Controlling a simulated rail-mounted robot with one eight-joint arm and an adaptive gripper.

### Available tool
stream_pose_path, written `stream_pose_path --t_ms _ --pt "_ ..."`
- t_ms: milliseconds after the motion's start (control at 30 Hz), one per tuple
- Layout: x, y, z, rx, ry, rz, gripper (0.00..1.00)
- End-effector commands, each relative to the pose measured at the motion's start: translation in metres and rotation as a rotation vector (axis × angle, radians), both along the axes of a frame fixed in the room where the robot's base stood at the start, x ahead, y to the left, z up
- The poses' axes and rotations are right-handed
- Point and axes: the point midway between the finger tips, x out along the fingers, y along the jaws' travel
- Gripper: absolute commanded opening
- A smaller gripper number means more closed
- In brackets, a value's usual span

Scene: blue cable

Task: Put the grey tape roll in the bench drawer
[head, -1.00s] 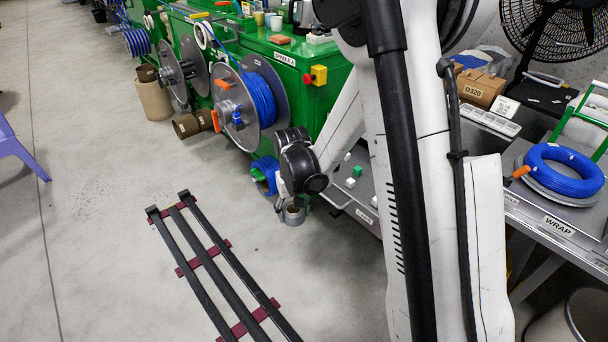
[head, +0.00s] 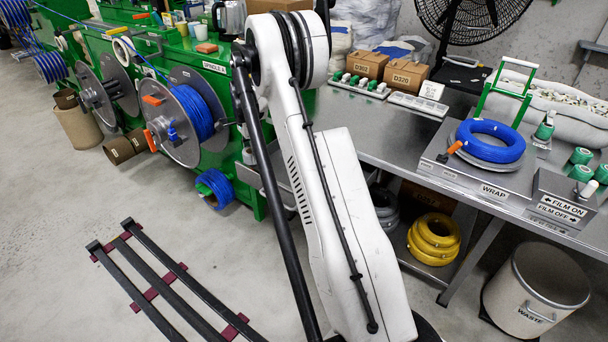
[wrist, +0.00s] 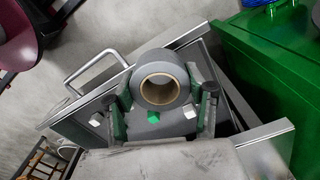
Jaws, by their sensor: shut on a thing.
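In the wrist view, the grey tape roll (wrist: 162,88) is held between the two green-padded fingers of my gripper (wrist: 162,98). Its round brown core faces the camera. The bench drawer (wrist: 187,38) is pulled out beneath it, a grey metal drawer with a bar handle (wrist: 97,66). The roll overlaps the drawer's opening in this view; I cannot tell how high above the bottom it is. In the head view, my arm hides the gripper, the roll and most of the drawer.
Small green (wrist: 154,117) and white (wrist: 190,112) pieces show near the roll. In the head view are a blue cable spool (head: 198,112), a black floor rack (head: 150,280) and a steel table (head: 385,140) with a blue coil (head: 490,142).

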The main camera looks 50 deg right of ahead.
Motion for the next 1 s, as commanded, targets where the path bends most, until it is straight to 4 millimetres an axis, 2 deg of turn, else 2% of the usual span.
stream_pose_path --t_ms 500,600,867,1000 --pt "0.012 -0.092 -0.056 0.0 0.0 -0.01 0.22" --pt "0.014 -0.105 -0.064 0.0 0.0 -0.009 0.22" --pt "0.016 -0.115 -0.074 0.0 0.0 -0.007 0.22" --pt "0.016 -0.115 -0.093 0.0 0.0 -0.007 0.22"
